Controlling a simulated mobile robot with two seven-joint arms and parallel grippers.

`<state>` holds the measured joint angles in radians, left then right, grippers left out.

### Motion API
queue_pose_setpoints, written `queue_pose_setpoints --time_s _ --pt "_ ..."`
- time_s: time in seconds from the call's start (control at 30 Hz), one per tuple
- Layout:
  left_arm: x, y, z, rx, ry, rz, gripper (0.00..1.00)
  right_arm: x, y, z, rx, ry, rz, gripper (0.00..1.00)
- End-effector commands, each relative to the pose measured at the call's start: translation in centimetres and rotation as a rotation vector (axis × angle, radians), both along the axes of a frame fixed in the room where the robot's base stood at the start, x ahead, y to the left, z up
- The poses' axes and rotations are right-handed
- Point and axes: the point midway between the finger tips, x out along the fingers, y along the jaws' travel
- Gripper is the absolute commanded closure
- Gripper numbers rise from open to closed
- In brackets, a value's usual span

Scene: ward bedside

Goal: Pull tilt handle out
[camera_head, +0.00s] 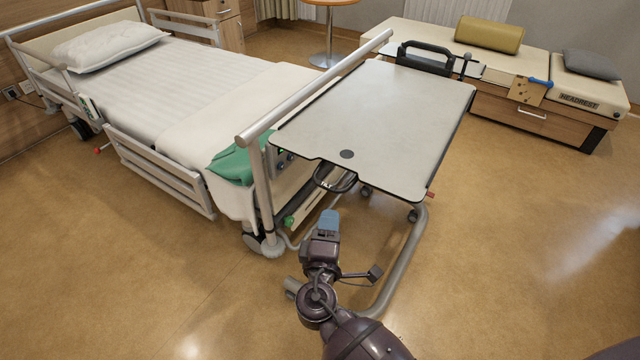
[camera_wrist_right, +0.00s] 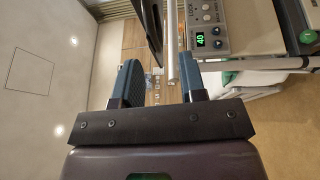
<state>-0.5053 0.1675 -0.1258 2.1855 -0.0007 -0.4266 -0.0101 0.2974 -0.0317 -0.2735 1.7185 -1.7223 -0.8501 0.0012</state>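The tilt handle (camera_head: 336,180) is a dark loop with white lettering under the near edge of the grey overbed table (camera_head: 385,120), just right of the bed's end rail. My right gripper (camera_head: 329,218), with blue fingers, is below and in front of the handle in the head view, apart from it. In the right wrist view my right gripper (camera_wrist_right: 158,82) has its two blue fingers spread, with nothing held between them. A dark bar beyond the fingers there cannot be identified for sure. My left gripper is out of view.
A bed (camera_head: 160,95) with a metal end rail (camera_head: 310,90) and green cloth (camera_head: 231,165) stands at left. A control panel (camera_wrist_right: 207,28) with a green display shows in the wrist view. The table's tube base (camera_head: 408,262) is right of my arm. Floor at right is clear.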

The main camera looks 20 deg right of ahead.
Motion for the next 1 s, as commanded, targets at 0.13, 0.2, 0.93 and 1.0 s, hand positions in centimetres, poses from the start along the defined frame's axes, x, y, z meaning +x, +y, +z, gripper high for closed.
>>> queue_pose_setpoints --time_s 0.13,0.2,0.93,1.0 --pt "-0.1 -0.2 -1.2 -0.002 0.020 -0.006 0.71 0.9 1.4 -0.6 -0.083 -0.030 -0.012 0.62" --pt "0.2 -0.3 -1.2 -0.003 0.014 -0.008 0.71 1.2 1.6 -0.2 -0.100 -0.042 -0.015 0.62" --pt "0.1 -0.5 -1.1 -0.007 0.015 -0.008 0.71 9.6 -2.9 1.9 -0.108 -0.050 -0.016 0.62" --pt "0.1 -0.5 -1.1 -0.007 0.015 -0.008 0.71 10.0 -3.1 2.0 -0.108 -0.048 -0.017 0.62"
